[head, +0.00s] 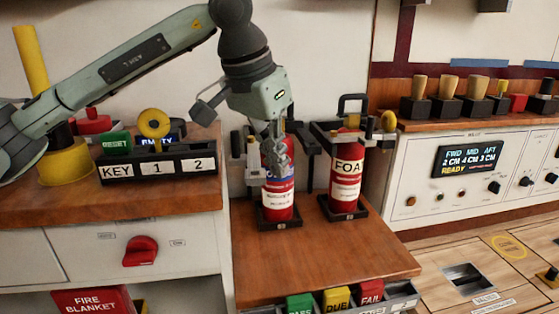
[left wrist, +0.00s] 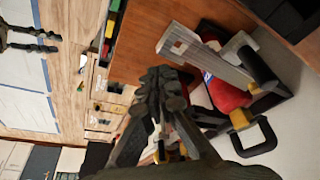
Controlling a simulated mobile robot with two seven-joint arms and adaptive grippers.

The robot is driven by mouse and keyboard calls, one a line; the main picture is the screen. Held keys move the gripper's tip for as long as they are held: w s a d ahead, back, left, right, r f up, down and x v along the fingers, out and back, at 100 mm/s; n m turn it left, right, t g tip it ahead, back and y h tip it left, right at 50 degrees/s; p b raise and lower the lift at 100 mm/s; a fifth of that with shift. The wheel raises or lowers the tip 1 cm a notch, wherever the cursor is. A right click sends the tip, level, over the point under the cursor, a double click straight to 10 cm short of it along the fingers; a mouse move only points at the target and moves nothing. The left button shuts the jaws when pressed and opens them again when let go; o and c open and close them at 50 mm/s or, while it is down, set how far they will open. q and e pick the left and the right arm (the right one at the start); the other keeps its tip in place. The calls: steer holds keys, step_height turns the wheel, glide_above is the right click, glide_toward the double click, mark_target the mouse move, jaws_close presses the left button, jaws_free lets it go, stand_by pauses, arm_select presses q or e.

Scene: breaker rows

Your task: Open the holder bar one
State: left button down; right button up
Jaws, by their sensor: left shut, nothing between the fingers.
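Two red extinguishers stand in black holders: a left one (head: 280,205) and one labelled FOA (head: 346,190). My left gripper (head: 277,160) is shut and empty, in front of the left extinguisher's upper part and hiding much of that holder's front. A pale upright piece (head: 253,160) shows left of it. The right holder's bar crosses the FOA extinguisher's top, with a brass knob (head: 388,122) at its right end. In the left wrist view, the closed fingers (left wrist: 165,80) are near a pale flat bar (left wrist: 200,53) and the red extinguisher body (left wrist: 228,94). I cannot tell whether they touch.
A wooden bench top (head: 325,255) lies below the extinguishers, with PASS, DUE and FAIL blocks (head: 336,299) at its front. A key panel (head: 158,170) and yellow post (head: 66,165) stand at the left. A control console (head: 470,180) stands at the right.

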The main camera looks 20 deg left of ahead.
arm_select(q)
steer(key=shift+r, duration=0.1)
steer(key=v, duration=1.2)
